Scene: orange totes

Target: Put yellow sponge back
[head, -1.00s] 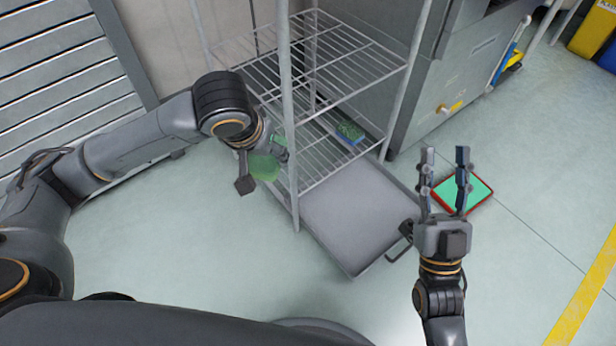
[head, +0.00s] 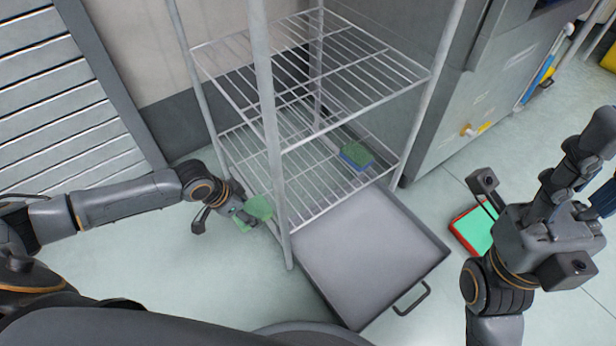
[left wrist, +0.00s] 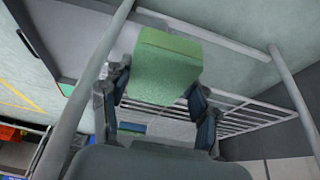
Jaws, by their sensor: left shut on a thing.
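My left gripper (head: 246,214) is shut on a green sponge block (head: 260,207), low beside the near left post of the wire rack. In the left wrist view the block (left wrist: 167,66) sticks up between the fingers (left wrist: 160,105); only green faces show, and no yellow is visible. A second sponge, green on top and blue below (head: 355,156), lies on the rack's lower wire shelf (head: 318,202). My right gripper (head: 592,165) is at the right of the head view, with its fingers apart and nothing seen between them.
The rack's upper wire shelf (head: 345,82) is bare. A grey tray (head: 370,250) with a handle lies below the lower shelf and juts forward. A red-rimmed green item (head: 474,232) is on the floor by my right gripper. A grey cabinet (head: 475,95) stands at the back right.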

